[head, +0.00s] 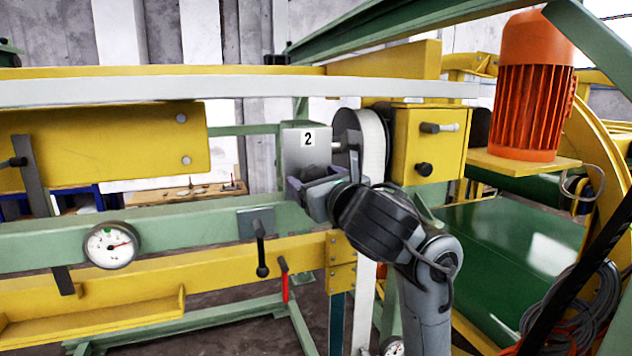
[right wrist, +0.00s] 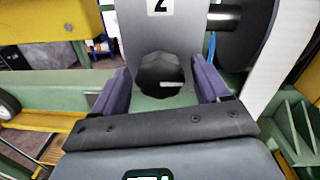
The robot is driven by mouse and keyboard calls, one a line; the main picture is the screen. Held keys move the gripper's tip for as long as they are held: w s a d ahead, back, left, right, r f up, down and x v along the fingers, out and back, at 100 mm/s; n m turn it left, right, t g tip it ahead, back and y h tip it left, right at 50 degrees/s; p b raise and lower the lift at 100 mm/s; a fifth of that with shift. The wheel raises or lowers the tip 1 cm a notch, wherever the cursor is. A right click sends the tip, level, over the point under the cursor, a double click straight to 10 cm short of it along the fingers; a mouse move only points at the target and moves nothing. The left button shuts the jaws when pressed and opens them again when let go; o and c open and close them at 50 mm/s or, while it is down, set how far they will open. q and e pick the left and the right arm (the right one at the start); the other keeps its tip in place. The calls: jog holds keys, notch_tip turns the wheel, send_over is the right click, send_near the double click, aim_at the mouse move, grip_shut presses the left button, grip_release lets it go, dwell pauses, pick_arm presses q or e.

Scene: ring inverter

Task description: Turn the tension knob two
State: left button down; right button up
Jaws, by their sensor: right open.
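The tension knob two (right wrist: 160,73) is a dark faceted knob with a small light mark. It sits on a grey plate labelled 2 (right wrist: 140,38), which also shows in the head view (head: 306,152). My right gripper (right wrist: 161,76) is open, with one purple finger on each side of the knob. Gaps show between the fingers and the knob, so they look apart from it. In the head view my right gripper (head: 316,186) is in front of the plate's lower part and hides the knob. My left gripper is in neither view.
A pale belt wheel (head: 373,145) and a yellow box with a handle (head: 428,150) stand right of the plate. A green beam with a round gauge (head: 112,245), a black lever (head: 261,250) and a red lever (head: 284,278) are to the left.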

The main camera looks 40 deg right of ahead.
jog(key=shift+w+d, duration=0.1)
jog(key=shift+w, duration=0.05)
jog(key=shift+c, duration=0.2)
jog(key=c, duration=1)
jog(key=shift+o, duration=0.2)
jog(key=shift+m, duration=0.4)
